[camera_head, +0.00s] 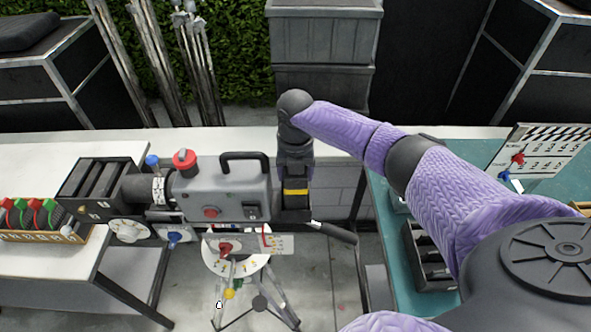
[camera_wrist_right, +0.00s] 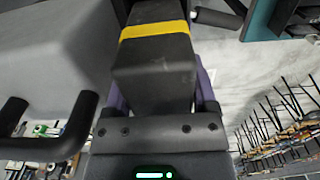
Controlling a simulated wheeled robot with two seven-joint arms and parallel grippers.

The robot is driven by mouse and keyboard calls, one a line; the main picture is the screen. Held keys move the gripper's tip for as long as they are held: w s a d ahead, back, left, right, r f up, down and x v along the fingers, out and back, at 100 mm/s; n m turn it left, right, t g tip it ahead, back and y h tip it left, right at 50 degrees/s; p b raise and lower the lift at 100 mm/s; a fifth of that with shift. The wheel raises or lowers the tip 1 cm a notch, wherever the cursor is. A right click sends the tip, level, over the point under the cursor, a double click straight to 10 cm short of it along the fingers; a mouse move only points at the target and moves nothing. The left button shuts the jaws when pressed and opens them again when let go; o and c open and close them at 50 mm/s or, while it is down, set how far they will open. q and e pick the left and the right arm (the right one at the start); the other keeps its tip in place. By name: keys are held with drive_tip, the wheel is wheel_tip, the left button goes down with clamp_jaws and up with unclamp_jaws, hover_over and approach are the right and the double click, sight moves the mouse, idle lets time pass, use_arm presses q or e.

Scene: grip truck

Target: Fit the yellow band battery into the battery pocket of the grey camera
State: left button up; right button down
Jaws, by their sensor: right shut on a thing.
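The grey camera (camera_head: 225,188) stands on a tripod left of centre in the head view, with its lens to the left and a black handle on top. The dark battery with a yellow band (camera_head: 296,190) is upright at the camera's right-hand rear end. My right gripper (camera_head: 296,168) comes down from above and is shut on this battery. In the right wrist view the battery (camera_wrist_right: 155,68) lies between the fingers, right beside the camera's grey body (camera_wrist_right: 55,50). The battery pocket is hidden, and I cannot tell whether the battery touches the camera. My left gripper is not in view.
A tripod pan handle (camera_head: 332,232) sticks out just below the battery. A teal-topped table (camera_head: 385,215) at the right bears a black slotted unit (camera_head: 427,262) and a clapperboard (camera_head: 545,148). A white table (camera_head: 40,160) at the left holds a tray of coloured items (camera_head: 45,236).

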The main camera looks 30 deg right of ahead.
drive_tip(key=shift+f+b, duration=0.85)
drive_tip(key=shift+f, duration=0.3)
unclamp_jaws()
wheel_tip(320, 180, up, 10)
